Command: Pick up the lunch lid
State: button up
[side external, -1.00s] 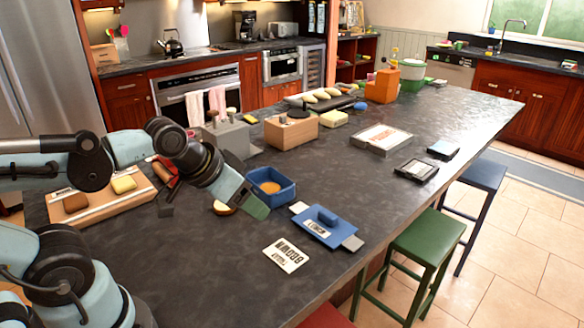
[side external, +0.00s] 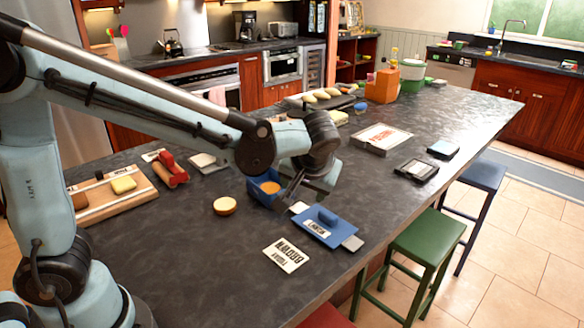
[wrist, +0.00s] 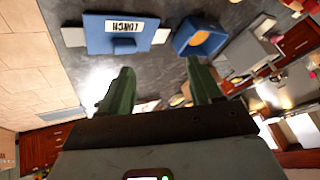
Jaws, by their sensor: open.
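The lunch lid (side external: 338,233) is a flat blue plate with a raised blue grip, a white LUNCH label and grey tabs at two ends. It lies on the dark counter near its front edge. In the wrist view the lid (wrist: 97,38) is at the upper left, beyond my fingertips. The open blue box (side external: 284,184) with something orange inside stands behind the lid, partly hidden by my arm. My gripper (wrist: 158,72) is open, with two green fingers and nothing between them. In the side view it is above the counter, close to the box and behind the lid.
A white lettered card (side external: 286,255) lies in front of the lid. A round bun (side external: 225,206) is left of the box. A wooden board (side external: 112,193) and a red-handled tool (side external: 170,170) are farther left. Stools (side external: 427,240) stand beyond the counter edge.

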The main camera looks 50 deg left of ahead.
jog(key=w+d+f+n+y, duration=0.4)
jog(key=d, duration=0.2)
jog(key=n+y, duration=0.2)
jog(key=n, duration=0.2)
send_near(332, 217)
jog(key=shift+s+d+r+t, duration=0.2)
jog(key=shift+s+d, duration=0.3)
jog(key=shift+d, duration=0.05)
jog(key=shift+s+d+r+t, duration=0.2)
jog(key=shift+s+d+r, duration=0.05)
jog(key=shift+s+d, duration=0.25)
jog(key=shift+d+f+y, duration=0.3)
jog(key=shift+f+y, duration=0.1)
jog(key=x, duration=0.6)
jog(key=shift+a+f, duration=0.1)
jog(key=shift+a, duration=0.15)
jog(key=shift+w+x, duration=0.2)
jog(key=shift+x, duration=1.15)
jog(key=shift+w+x, duration=0.2)
jog(key=shift+x, duration=1.15)
jog(key=shift+d, duration=0.1)
grip_shut()
